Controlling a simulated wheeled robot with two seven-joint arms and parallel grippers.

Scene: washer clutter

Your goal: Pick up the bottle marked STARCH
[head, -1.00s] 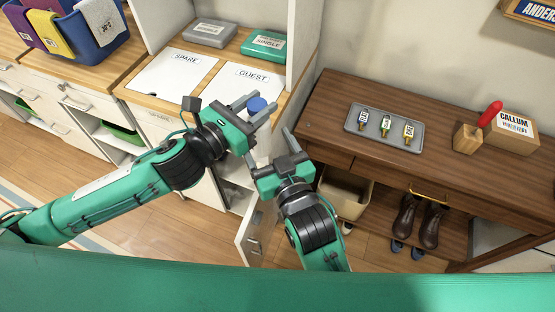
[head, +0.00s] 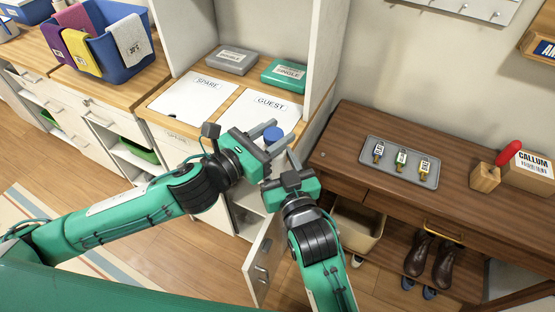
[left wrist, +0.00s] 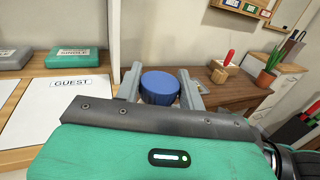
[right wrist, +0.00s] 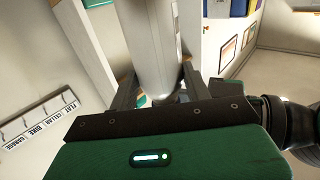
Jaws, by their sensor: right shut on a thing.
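A bottle with a round blue cap (head: 272,133) is upright in the air in front of the GUEST counter. The bottle's label is hidden, so I cannot read STARCH.
An open cabinet door (head: 263,262) stands close beneath the grippers. The GUEST mat (head: 258,118) lies behind them. A dark wooden table (head: 345,140) to the right holds a grey tray (head: 371,170) of tagged keys. A beige bin (head: 358,228) is below it.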

